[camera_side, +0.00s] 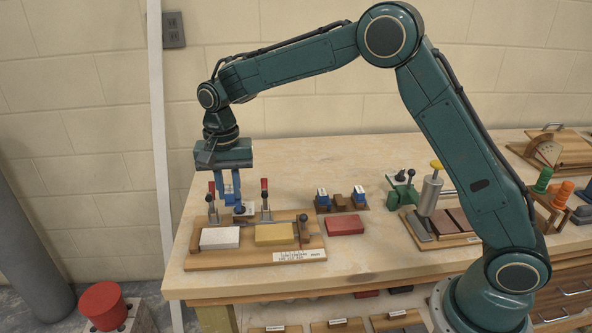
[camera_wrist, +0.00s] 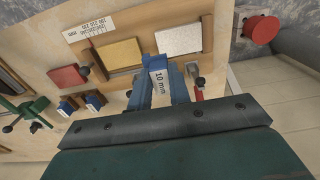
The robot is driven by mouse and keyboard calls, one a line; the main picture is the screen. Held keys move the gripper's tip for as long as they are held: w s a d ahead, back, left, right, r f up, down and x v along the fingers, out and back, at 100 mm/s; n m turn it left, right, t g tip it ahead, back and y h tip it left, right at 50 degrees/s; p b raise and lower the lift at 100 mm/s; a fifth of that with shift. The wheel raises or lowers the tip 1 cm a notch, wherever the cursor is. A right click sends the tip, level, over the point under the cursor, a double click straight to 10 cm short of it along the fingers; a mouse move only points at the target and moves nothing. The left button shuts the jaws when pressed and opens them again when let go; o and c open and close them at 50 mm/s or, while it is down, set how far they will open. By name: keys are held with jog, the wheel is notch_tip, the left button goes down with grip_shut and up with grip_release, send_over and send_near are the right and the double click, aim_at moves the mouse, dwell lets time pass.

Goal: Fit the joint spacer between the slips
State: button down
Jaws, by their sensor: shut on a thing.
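My gripper (camera_side: 229,201) has blue fingers and hangs over the wooden jig (camera_side: 312,243). It is shut on a joint spacer, a white and blue block marked "10 mm" in the wrist view (camera_wrist: 160,84); the fingers partly hide it in the side view. The white slip (camera_side: 220,238) lies at the left in the jig and the yellow slip (camera_side: 274,233) to its right, with a gap between them. Both also show in the wrist view, white (camera_wrist: 179,39) and yellow (camera_wrist: 120,53). The spacer is above and behind the gap, apart from the slips as far as I can tell.
Red-handled clamps (camera_side: 265,194) stand at the jig's back edge, close to my fingers. A rack (camera_side: 340,206) with two blue-topped spacers and a red slip (camera_side: 345,225) sit right of the jig. A green clamp fixture (camera_side: 402,190) stands farther right. The front table strip is clear.

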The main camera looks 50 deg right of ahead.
aim_at(236, 236)
jog(key=shift+f, duration=1.7)
jog(key=shift+f, duration=0.2)
jog(key=shift+f, duration=3.05)
jog(key=shift+f, duration=0.1)
jog(key=c, duration=0.7)
grip_release()
jog(key=shift+c, duration=0.2)
